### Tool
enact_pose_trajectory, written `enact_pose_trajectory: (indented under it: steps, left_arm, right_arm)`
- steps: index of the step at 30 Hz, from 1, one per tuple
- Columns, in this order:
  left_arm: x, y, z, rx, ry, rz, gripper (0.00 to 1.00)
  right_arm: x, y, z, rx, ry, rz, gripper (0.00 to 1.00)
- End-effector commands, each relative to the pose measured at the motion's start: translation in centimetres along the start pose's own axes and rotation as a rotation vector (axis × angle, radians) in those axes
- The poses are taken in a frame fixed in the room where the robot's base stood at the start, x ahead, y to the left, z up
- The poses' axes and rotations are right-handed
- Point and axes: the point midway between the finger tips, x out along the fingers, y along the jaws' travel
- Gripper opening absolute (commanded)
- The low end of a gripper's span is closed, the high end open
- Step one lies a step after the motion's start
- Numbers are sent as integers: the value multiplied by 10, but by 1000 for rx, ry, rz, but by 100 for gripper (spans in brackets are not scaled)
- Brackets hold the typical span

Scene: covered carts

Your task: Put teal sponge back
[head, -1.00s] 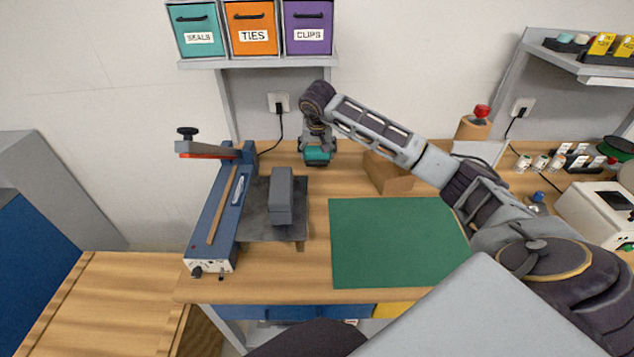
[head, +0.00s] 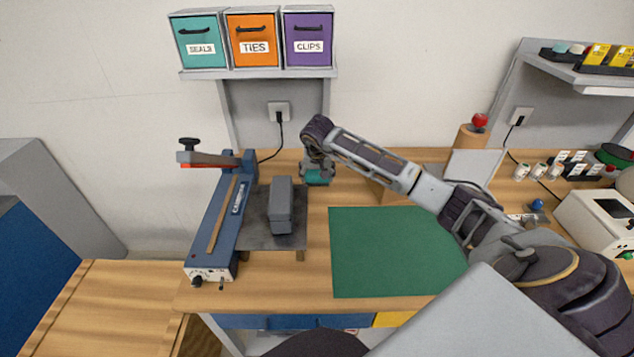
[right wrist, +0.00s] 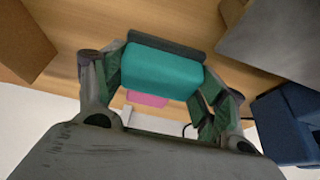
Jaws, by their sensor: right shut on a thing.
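The teal sponge (head: 317,177) is between the fingers of my right gripper (head: 317,173), near the back of the workbench, right of the blue sealer. In the right wrist view the sponge (right wrist: 162,70) lies crosswise with a dark grey layer along its far side. The fingers of the right gripper (right wrist: 162,84) are shut on its two ends. The wood bench top shows beyond it; I cannot tell how high the sponge is above it. My left gripper is not in view.
The blue sealer (head: 212,230) with its grey plate and block stands left of the gripper. A green mat (head: 395,255) lies in front, clear. A cardboard box (head: 392,190) is partly behind my arm. A pink thing (right wrist: 147,99) shows below the sponge. Labelled bins (head: 253,40) sit above.

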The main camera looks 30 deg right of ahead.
Motion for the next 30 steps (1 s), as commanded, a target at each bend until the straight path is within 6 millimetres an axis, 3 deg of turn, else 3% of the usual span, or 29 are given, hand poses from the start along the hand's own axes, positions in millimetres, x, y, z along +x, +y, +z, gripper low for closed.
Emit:
enact_pose_trajectory:
  steps: [7,18,30]
  left_arm:
    - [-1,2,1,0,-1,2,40]
    - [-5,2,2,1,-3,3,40]
    - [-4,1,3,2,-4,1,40]
  right_arm:
    - [3,0,2,0,-1,0,49]
    - [32,0,14,0,-1,-1,49]
    - [35,0,15,-1,0,-1,49]
